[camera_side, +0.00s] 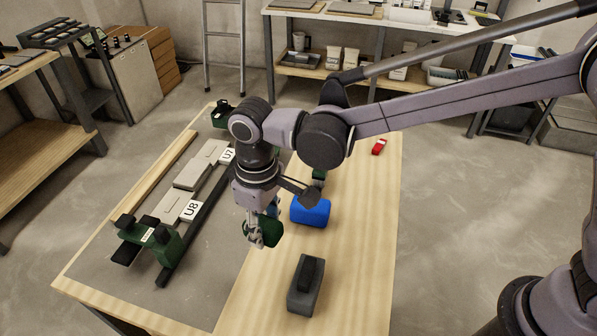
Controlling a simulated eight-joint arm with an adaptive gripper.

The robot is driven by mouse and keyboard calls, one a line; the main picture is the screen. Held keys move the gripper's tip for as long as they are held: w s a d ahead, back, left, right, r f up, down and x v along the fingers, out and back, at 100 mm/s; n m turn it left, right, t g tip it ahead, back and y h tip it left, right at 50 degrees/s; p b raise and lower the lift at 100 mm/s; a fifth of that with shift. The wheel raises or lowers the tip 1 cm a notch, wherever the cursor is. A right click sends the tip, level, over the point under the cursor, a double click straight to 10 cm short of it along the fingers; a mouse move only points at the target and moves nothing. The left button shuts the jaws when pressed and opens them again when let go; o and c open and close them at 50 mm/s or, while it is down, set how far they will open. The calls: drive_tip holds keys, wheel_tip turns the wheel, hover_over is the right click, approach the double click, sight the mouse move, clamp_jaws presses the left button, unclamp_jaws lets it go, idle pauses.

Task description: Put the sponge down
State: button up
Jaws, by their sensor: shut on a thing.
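My gripper (257,236) points down over the wooden table, near the edge of the grey tile area. It is shut on a dark green block (270,231), which I take to be the sponge. The fingers and wrist hide part of the block. I cannot tell whether its underside touches the table or hangs just above it.
A blue rounded object (311,211) lies close to the right of my gripper. A grey block with a black handle (305,284) sits nearer the front. A red item (379,146) lies behind. Right-hand wood is bare.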

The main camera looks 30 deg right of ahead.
drive_tip(key=shift+d+r, duration=0.2)
drive_tip(key=shift+d, duration=0.25)
drive_tip(key=s+d+n, duration=0.1)
drive_tip(key=s+d, duration=0.7)
drive_tip(key=d, duration=0.3)
drive_tip(key=s+d+n, duration=0.1)
drive_tip(key=s+d, duration=0.6)
drive_tip(key=d, duration=0.5)
hover_over(368, 307)
wheel_tip(368, 307, down, 7)
drive_tip(key=shift+r, duration=0.15)
drive_tip(key=shift+f, duration=2)
drive_tip(key=shift+f, duration=0.15)
drive_tip(key=o, duration=1)
drive_tip(key=shift+o, duration=0.2)
